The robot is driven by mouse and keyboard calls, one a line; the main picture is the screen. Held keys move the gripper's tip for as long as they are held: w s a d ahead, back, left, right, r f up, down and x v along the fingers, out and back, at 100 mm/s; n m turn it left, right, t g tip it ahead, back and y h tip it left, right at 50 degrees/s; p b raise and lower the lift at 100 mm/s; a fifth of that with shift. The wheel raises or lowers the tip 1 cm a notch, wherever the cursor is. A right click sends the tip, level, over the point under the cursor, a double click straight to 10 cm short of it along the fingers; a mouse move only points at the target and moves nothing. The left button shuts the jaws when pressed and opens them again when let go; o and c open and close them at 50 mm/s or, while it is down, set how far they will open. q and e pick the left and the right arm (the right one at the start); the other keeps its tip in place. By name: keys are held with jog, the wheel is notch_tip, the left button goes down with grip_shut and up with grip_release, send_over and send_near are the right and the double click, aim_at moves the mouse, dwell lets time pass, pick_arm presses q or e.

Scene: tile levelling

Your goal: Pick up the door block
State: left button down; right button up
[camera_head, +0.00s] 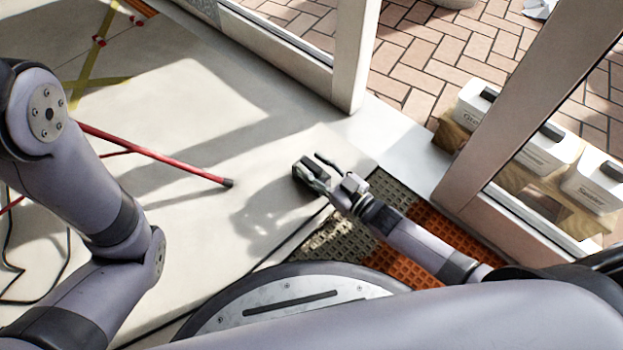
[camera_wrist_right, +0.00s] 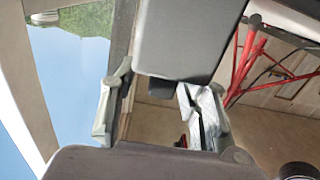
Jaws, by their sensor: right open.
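My right gripper (camera_head: 311,168) is in the middle of the head view, over the pale floor just beyond a textured mat. Its jaws are open, and I see nothing clearly held in them. In the right wrist view the gripper (camera_wrist_right: 155,112) shows its two fingers apart, with a dark grey part in front hiding much of the space between. I cannot pick out the door block with certainty in either view; the gripper may hide it. My left arm shows at the left of the head view, but its gripper does not.
A grey and orange textured mat (camera_head: 413,210) lies under my right forearm. Door frame posts (camera_head: 355,55) stand beyond and to the right. White containers (camera_head: 545,150) sit on wood outside on brick paving. A red pole (camera_head: 165,158) reaches over the floor at left.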

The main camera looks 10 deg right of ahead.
jog(key=shift+w+a, duration=0.35)
jog(key=shift+w, duration=0.1)
jog(key=shift+c, duration=0.4)
grip_shut()
dwell(0.3)
jog(key=shift+r, duration=0.1)
